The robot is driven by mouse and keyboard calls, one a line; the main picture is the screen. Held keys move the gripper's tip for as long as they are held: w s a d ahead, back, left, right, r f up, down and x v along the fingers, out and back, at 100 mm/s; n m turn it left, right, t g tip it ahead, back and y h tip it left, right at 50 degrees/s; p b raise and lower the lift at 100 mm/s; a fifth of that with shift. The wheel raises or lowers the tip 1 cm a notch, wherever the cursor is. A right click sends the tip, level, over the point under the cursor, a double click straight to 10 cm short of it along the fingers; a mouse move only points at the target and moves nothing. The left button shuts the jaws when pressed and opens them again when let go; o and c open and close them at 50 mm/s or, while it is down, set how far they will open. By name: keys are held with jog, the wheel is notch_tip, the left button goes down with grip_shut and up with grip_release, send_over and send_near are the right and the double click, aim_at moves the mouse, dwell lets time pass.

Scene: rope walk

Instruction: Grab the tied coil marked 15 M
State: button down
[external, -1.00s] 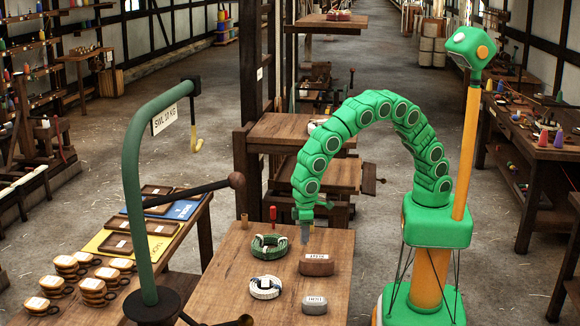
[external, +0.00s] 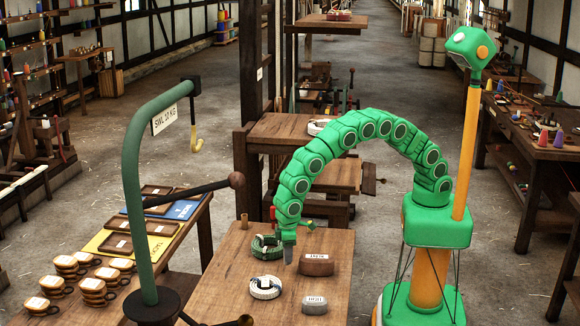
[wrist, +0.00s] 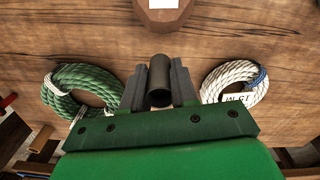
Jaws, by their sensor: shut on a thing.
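Two tied coils lie on the wooden bench. The green coil (external: 258,249) is to the left in the wrist view (wrist: 62,99). The white coil (external: 262,291), with a blue tie, is to the right in the wrist view (wrist: 213,84). Its label (wrist: 240,98) appears inverted; I cannot read it surely. My gripper (external: 288,262) hangs over the bench beside the green coil, nearer it than the white one. In the wrist view its jaws (wrist: 158,85) are closed around a dark grey cylinder (wrist: 159,83), between the coils, with neither coil between the fingers.
A brown labelled block (external: 317,268) and a grey labelled block (external: 315,304) sit right of the coils. A wooden peg (external: 244,221) stands at the bench's back. A green crane post (external: 137,190) with a hook (external: 197,146) rises on the left.

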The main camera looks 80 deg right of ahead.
aim_at(287, 264)
jog(key=shift+w+a+f, duration=0.15)
jog(key=shift+w+f, duration=0.05)
jog(key=shift+f, duration=1.6)
jog(key=shift+f, duration=0.15)
jog(key=c, duration=0.9)
grip_release()
